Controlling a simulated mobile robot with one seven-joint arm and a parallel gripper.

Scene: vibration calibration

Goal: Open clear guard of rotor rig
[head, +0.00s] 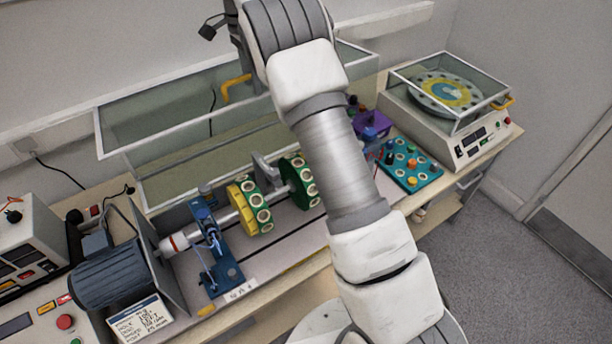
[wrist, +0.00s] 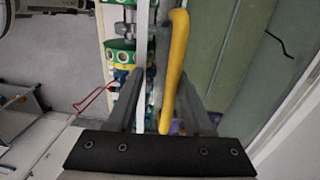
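The rotor rig's clear guard (head: 170,105) has a white frame and a yellow handle (head: 236,88). In the head view it stands raised behind the rotor, leaving the shaft with its yellow disc (head: 243,208) and green disc (head: 297,182) uncovered from the front. In the wrist view the handle (wrist: 176,70) and a white frame bar (wrist: 143,90) lie between the fingers of my gripper (wrist: 167,85). The fingers are apart, with a visible gap beside the handle. In the head view my arm hides part of the guard, and the fingertips are not clear.
A motor (head: 118,272) stands at the rig's left end. A teal board with knobs (head: 412,165) and a purple item (head: 372,125) lie right of the rig. A second machine (head: 468,140) under a clear cover is at the far right. The wall is close behind the guard.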

